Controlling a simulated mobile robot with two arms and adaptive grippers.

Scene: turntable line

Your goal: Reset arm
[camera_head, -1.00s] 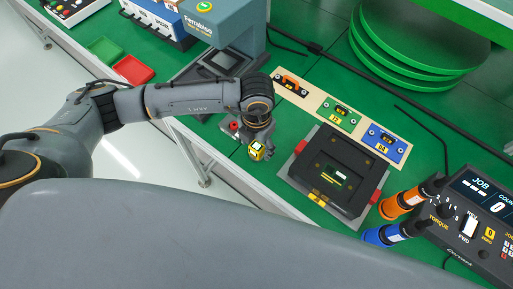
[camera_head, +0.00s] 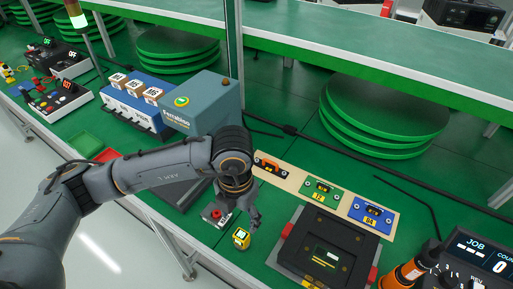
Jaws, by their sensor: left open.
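My left arm (camera_head: 150,172) comes in from the left over the green bench. My left gripper (camera_head: 254,222) points down near the bench's front part, open, its fingers partly hidden by the wrist. A small yellow block with a pale top (camera_head: 241,238) stands on the bench just beside the fingertips, apart from them as far as I can see. A small grey piece with a red button (camera_head: 216,214) sits left of the gripper. My right gripper is not in view.
A black fixture (camera_head: 327,252) with red side clamps is to the right. Behind it is a beige board (camera_head: 291,181) with orange, green and blue modules. A blue-grey machine (camera_head: 205,98), a red tray (camera_head: 106,155) and a green tray (camera_head: 86,143) are left. An orange screwdriver (camera_head: 410,268) is at right.

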